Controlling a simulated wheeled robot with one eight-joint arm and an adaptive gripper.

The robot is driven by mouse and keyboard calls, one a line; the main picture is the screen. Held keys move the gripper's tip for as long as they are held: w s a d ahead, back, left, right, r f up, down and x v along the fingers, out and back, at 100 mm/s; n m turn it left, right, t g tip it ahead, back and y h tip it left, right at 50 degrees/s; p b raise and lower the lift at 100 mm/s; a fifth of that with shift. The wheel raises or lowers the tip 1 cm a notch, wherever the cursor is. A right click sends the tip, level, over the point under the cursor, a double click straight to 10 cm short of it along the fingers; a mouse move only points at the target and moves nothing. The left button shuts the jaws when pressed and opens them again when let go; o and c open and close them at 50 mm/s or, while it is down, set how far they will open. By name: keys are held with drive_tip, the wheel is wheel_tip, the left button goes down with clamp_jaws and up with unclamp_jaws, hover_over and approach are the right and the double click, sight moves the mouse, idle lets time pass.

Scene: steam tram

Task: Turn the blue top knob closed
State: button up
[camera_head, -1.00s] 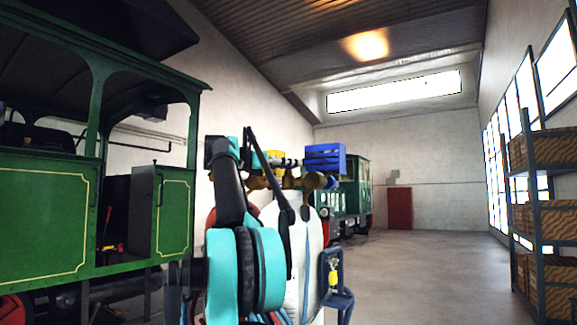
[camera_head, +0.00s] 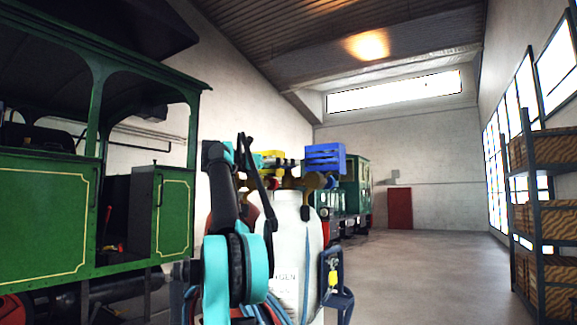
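A white gas cylinder (camera_head: 301,240) with partly readable lettering stands upright in the middle, behind my arm. My teal and dark grey arm rises in front of the cylinder's left side. Thin black parts at its upper end, probably my gripper (camera_head: 258,178), are left of the blue knob and appear apart from it. The fingertips are unclear and their opening cannot be made out.
A green steam tram (camera_head: 45,215) stands close on the left. Another green rail vehicle (camera_head: 357,195) is behind the cylinder. The floor (camera_head: 430,270) between cylinder and rack is clear.

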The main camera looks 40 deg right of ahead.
drive_tip(key=shift+a, duration=0.1)
drive_tip(key=v, duration=1.1)
drive_tip(key=shift+a, duration=0.35)
drive_tip(key=shift+w, duration=0.15)
